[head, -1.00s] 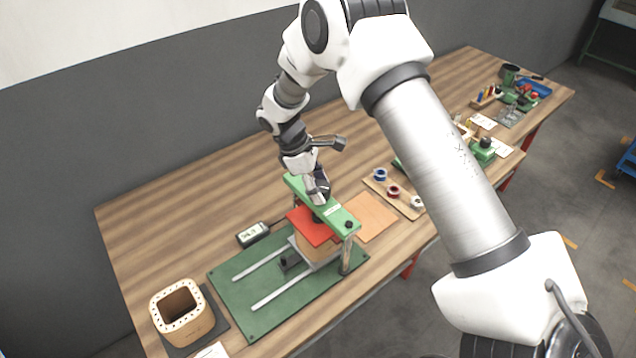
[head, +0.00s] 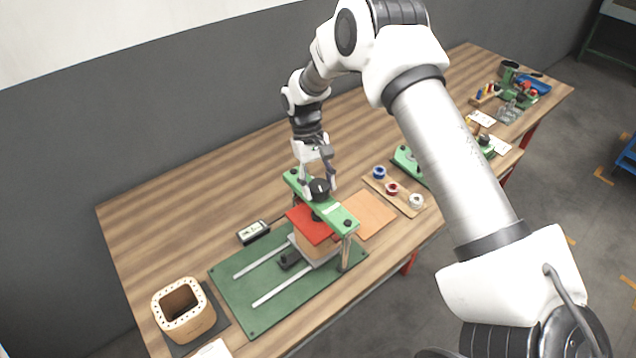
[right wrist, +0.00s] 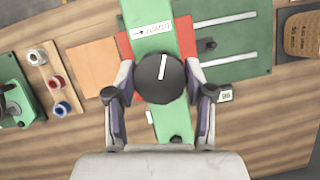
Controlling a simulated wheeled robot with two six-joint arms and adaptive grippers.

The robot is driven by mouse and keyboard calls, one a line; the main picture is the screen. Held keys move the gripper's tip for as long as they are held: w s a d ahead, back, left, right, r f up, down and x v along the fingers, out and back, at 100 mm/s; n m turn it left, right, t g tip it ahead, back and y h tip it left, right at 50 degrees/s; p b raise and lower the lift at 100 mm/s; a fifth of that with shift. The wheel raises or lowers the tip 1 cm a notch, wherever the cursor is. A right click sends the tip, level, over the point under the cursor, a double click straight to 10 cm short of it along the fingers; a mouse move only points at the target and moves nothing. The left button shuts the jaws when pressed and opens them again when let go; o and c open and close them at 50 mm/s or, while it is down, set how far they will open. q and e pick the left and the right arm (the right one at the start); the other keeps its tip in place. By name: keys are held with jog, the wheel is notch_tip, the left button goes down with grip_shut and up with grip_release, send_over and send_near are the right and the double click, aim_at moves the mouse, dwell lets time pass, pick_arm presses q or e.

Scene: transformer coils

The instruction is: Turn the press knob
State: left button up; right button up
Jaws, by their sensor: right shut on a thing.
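The press knob (right wrist: 160,80) is black and round with a white line across its top. It sits on the press's green crossbar (right wrist: 150,14), which carries a white label with an arrow. In the head view the knob (head: 319,188) is above the red plate (head: 309,224), which lies on a tan block. My right gripper (right wrist: 161,84) reaches down from above with a finger on each side of the knob and is shut on it; it also shows in the head view (head: 319,184). My left gripper is not in view.
A green base (head: 240,287) with two rails carries the press. A small display (head: 253,232) lies behind it. A square wooden coil form (head: 184,311) stands at the left. A spool board (head: 392,192) is to the right. The back left table is clear.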

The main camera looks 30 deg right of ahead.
jog(key=shift+s+f+m+y, duration=0.15)
jog(key=shift+m+y, duration=0.45)
jog(key=shift+m, duration=0.9)
jog(key=o, duration=1.2)
jog(key=shift+c, duration=0.2)
jog(key=shift+r, duration=0.2)
jog(key=v, duration=1.1)
jog(key=shift+r, duration=0.4)
jog(key=shift+d, duration=0.1)
